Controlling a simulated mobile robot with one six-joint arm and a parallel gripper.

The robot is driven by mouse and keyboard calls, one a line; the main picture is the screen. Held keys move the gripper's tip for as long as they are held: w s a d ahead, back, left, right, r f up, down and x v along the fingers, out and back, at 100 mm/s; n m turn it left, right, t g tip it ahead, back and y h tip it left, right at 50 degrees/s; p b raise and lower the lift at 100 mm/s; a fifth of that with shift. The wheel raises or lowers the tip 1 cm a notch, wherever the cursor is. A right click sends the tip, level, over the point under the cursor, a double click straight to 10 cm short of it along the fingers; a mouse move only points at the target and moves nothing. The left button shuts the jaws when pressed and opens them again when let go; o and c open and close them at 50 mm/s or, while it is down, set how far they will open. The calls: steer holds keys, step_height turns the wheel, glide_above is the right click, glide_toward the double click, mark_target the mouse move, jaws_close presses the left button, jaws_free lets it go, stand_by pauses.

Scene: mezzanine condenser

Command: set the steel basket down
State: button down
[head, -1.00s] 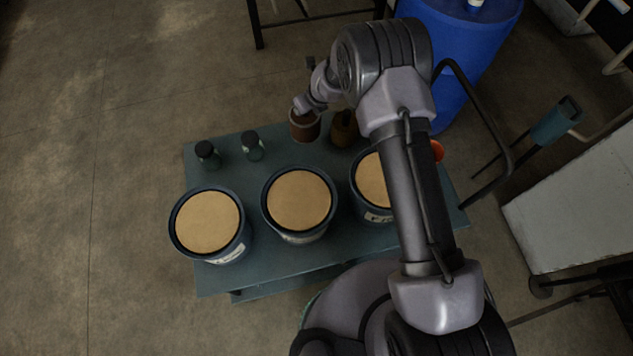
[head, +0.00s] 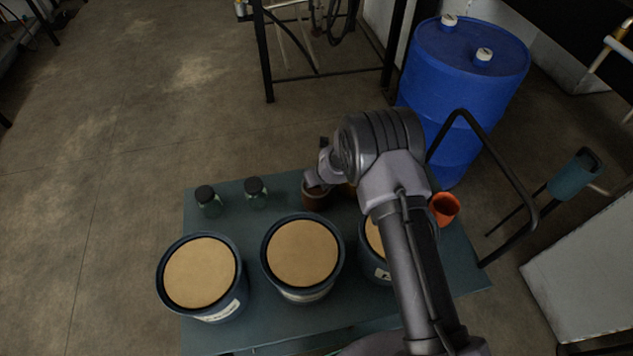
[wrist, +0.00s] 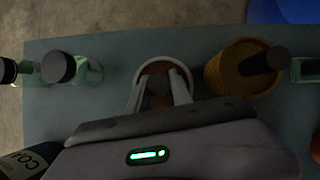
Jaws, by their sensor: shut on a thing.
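My gripper (wrist: 160,84) is shut on a small round brown container (wrist: 147,72) with a pale rim, whose fingers reach down at its opening. This container is the only thing at my jaws; I cannot make out steel or mesh on it. In the head view the brown container (head: 314,201) is at the back of the blue-grey table (head: 222,334), behind the middle drum, partly hidden by my wrist. It looks upright. I cannot tell whether its base touches the table.
Several blue drums with tan lids (head: 302,253) fill the table's front. Two dark-capped bottles (head: 255,192) stand left of the container; a yellow-brown pot (wrist: 228,72) stands close right. An orange cup (head: 444,208) is at the table's right. A blue barrel (head: 462,90) stands behind.

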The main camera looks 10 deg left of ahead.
steer(key=shift+f+b, duration=0.2)
steer(key=shift+b, duration=0.1)
steer(key=c, duration=1.1)
jaws_free()
steer(key=shift+r, duration=0.1)
